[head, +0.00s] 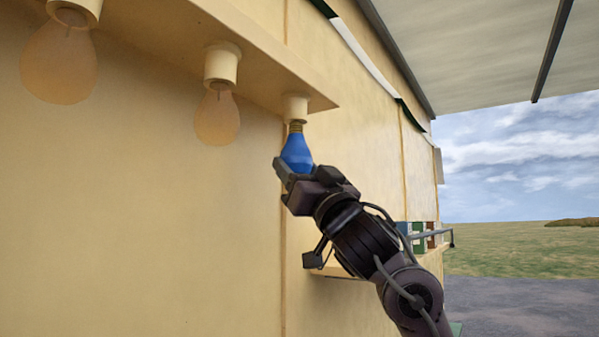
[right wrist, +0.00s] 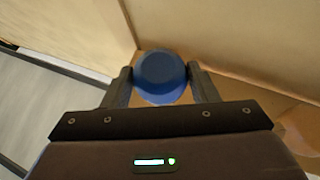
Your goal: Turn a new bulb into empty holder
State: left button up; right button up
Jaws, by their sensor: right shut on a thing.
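A blue bulb (head: 297,154) with a brass base stands upright, base up, directly under the rightmost cream holder (head: 295,107). The top of its base meets the holder's lower edge; I cannot tell how far in it sits. My right gripper (head: 293,170) is shut on the blue bulb from below. In the right wrist view the round end of the bulb (right wrist: 161,76) sits between the two fingers (right wrist: 161,85), and it hides the holder. My left gripper is not in view.
Two amber bulbs, one at the far left (head: 58,62) and one in the middle (head: 217,118), hang from holders under the same cream ledge (head: 262,50). The cream wall stands close behind. A small shelf (head: 325,272) juts out below my right arm. Open ground lies at right.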

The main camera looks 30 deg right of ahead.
jog(key=shift+r+p, duration=0.9)
jog(key=shift+r, duration=0.2)
dwell(0.9)
dwell(0.8)
jog(key=n+y+p, duration=0.1)
jog(key=n+y, duration=0.1)
jog(key=y, duration=0.2)
jog(key=shift+w+d+r+y, duration=0.1)
jog(key=shift+y, duration=0.3)
jog(key=n+g+y, duration=0.1)
jog(key=y, duration=0.2)
jog(key=n+g+y+p, duration=0.1)
jog(key=n+y, duration=0.1)
jog(key=y, duration=0.2)
jog(key=shift+d+g, duration=0.15)
jog(key=shift+g, duration=0.25)
jog(key=n+g+y+p, duration=0.1)
jog(key=n+g+y, duration=0.1)
jog(key=y, duration=0.1)
jog(key=n+g+y+p, duration=0.2)
jog(key=g+y, duration=0.1)
jog(key=y, duration=0.1)
jog(key=shift+w+d+n+g+y, duration=0.15)
jog(key=shift+d+n+g+y, duration=0.05)
jog(key=shift+n+g+y, duration=0.4)
jog(key=shift+g, duration=0.1)
jog(key=shift+a+f, duration=0.1)
jog(key=shift+f, duration=0.45)
jog(key=shift+d+r, duration=0.2)
jog(key=shift+r, duration=0.15)
